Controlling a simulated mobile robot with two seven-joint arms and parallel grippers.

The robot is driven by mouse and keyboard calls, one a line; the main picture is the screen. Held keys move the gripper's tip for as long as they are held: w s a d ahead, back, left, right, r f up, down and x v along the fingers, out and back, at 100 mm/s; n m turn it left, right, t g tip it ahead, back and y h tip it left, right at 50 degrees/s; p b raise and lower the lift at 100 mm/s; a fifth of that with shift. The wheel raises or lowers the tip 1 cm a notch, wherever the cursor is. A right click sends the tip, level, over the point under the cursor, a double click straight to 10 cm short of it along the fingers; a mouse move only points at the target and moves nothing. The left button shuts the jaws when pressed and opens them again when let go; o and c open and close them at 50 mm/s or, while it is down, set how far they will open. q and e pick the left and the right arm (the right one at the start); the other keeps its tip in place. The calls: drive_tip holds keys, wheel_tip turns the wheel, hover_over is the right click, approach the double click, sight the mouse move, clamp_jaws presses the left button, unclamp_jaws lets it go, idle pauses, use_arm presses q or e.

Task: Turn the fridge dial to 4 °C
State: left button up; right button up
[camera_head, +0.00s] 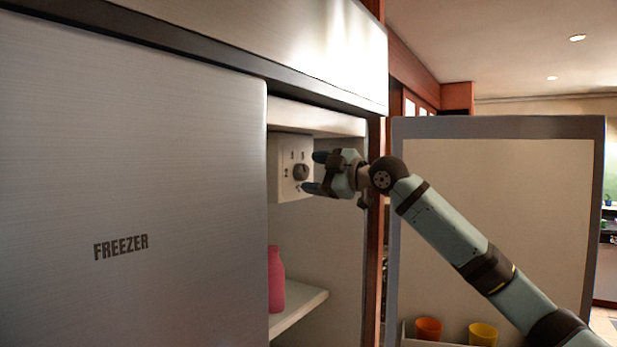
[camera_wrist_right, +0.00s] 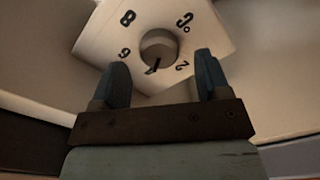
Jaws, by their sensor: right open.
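The fridge dial (camera_head: 301,172) is a round grey knob on a pale control box (camera_head: 283,182) inside the open fridge. In the right wrist view the dial (camera_wrist_right: 158,46) has 8, 6, 2 and °C printed around it. A dark pointer mark shows at its lower edge, between the 6 and the 2; no 4 is legible there. My right gripper (camera_head: 316,173) is open in front of the dial. Its two blue fingers (camera_wrist_right: 161,68) point at the box, spread to either side of the dial, with nothing visibly gripped. My left gripper is not in view.
The freezer door (camera_head: 130,180) fills the left side. A pink bottle (camera_head: 276,280) stands on a shelf (camera_head: 300,312) below the box. The open fridge door (camera_head: 500,215) is at right, with an orange cup (camera_head: 428,329) and a yellow cup (camera_head: 482,334) in its rack.

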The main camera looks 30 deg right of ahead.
drive_tip(key=b+v, duration=0.3)
drive_tip(key=v, duration=0.8)
drive_tip(key=shift+s+b, duration=0.35)
drive_tip(key=shift+b, duration=0.05)
drive_tip(key=shift+d, duration=0.15)
